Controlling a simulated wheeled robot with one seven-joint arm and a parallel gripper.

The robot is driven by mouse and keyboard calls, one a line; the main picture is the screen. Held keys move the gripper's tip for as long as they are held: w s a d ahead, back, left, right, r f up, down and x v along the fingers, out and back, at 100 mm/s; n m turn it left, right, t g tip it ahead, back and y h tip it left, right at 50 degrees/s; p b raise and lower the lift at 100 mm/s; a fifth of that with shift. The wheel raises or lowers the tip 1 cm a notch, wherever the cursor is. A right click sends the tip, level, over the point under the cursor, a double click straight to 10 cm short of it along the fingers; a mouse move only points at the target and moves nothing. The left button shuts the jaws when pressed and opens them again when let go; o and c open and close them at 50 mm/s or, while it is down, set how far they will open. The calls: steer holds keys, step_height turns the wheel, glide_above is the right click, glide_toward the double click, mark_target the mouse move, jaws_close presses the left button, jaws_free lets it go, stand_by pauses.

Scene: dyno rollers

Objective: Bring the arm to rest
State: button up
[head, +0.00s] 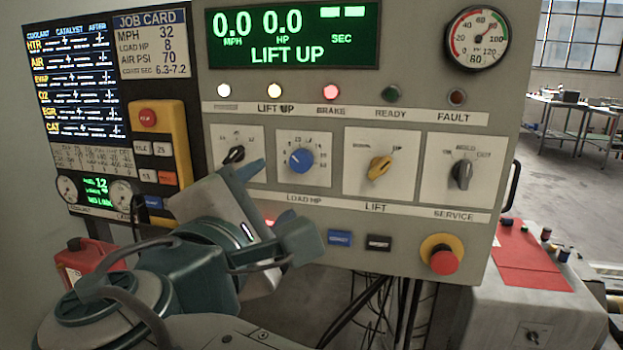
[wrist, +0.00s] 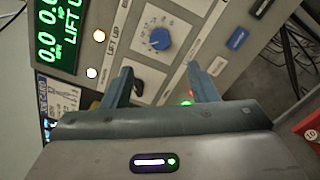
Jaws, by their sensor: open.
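My arm stands in front of the control panel (head: 370,262) at the lower left of the head view. My gripper (head: 278,203) is in front of the panel's lower left part, near the blue LOAD HP knob (head: 295,160). In the wrist view my gripper (wrist: 159,68) has its two fingers spread apart with nothing between them. The blue knob (wrist: 158,38) shows beyond the fingertips, apart from them as far as I can tell. A black knob (wrist: 138,88) shows behind one finger. Part of the panel's lower left is hidden by my arm.
The green display (head: 293,35) reads 0.0 MPH, 0.0 HP, LIFT UP. The red BRAKE lamp (head: 331,92) is lit. A yellow LIFT knob (head: 380,167), a service knob (head: 462,173) and a red stop button (head: 444,263) sit to the right. A red can (head: 88,262) stands at left.

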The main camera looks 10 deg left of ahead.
steer(key=shift+s+a, duration=0.1)
steer(key=shift+s, duration=1)
steer(key=w+d+f+m+g+h+p, duration=0.2)
steer(key=w+d+f+m+g+p, duration=0.15)
steer(key=d, duration=0.45)
steer(key=w+d+f+m+g+h+p, duration=0.25)
steer(key=d+f+m+g+p, duration=0.2)
steer(key=d, duration=0.35)
steer(key=s+d+f+m+g+y+p, duration=0.2)
steer(key=d+f+m+g+y+p, duration=0.1)
steer(key=m, duration=0.4)
steer(key=s+d+f+m+g+y+p, duration=0.3)
steer(key=d+f+m+g+p, duration=0.1)
steer(key=d+m, duration=0.4)
steer(key=shift+s+d+f+p, duration=0.2)
steer(key=shift+f+p, duration=0.15)
steer(key=shift+p, duration=0.15)
